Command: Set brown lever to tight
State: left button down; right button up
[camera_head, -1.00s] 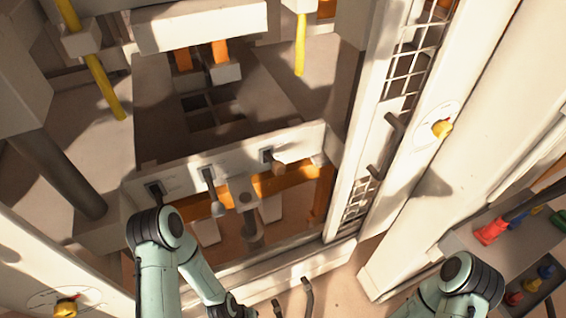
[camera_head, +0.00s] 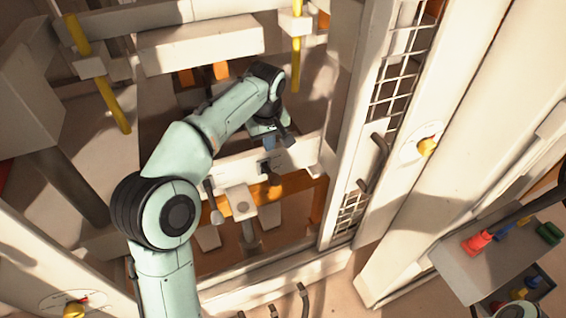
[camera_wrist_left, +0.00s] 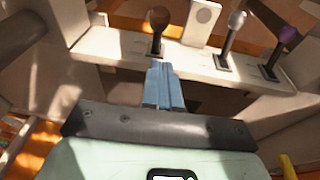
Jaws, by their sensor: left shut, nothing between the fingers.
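The brown lever (camera_wrist_left: 158,20) has a round brown knob on a dark stem, and it stands at a slot in the white panel (camera_wrist_left: 115,42) in the left wrist view. My left gripper (camera_wrist_left: 161,66) has its blue fingers shut and empty, just in front of the panel edge below the brown lever. A small gap seems to show between fingertips and lever. In the head view my left gripper (camera_head: 277,142) is over the right end of the lever panel (camera_head: 300,153). The setting marks on the panel cannot be read. My right gripper is out of view.
A silver-knobbed lever (camera_wrist_left: 236,20) and a purple-knobbed lever (camera_wrist_left: 289,36) stand along the same panel. A wire grille (camera_head: 393,85) and a pillar with a yellow dial (camera_head: 427,147) rise to the right. A grey tray (camera_head: 455,268) with coloured pieces stands at the lower right.

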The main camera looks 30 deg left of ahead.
aim_at(272, 175)
pick_arm(q)
jog(key=shift+s+a+r, duration=0.15)
jog(key=shift+s+r, duration=0.1)
jog(key=shift+r, duration=0.4)
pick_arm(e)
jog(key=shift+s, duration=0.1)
pick_arm(q)
jog(key=x, duration=0.4)
jog(key=d+b+x, duration=0.1)
jog(key=x, duration=0.8)
jog(key=shift+s+d+f, duration=0.15)
jog(key=shift+s+f, duration=0.05)
jog(key=shift+s, duration=0.05)
jog(key=shift+d+f+b, duration=0.1)
jog(key=shift+f+b, duration=0.2)
jog(key=shift+f, duration=0.05)
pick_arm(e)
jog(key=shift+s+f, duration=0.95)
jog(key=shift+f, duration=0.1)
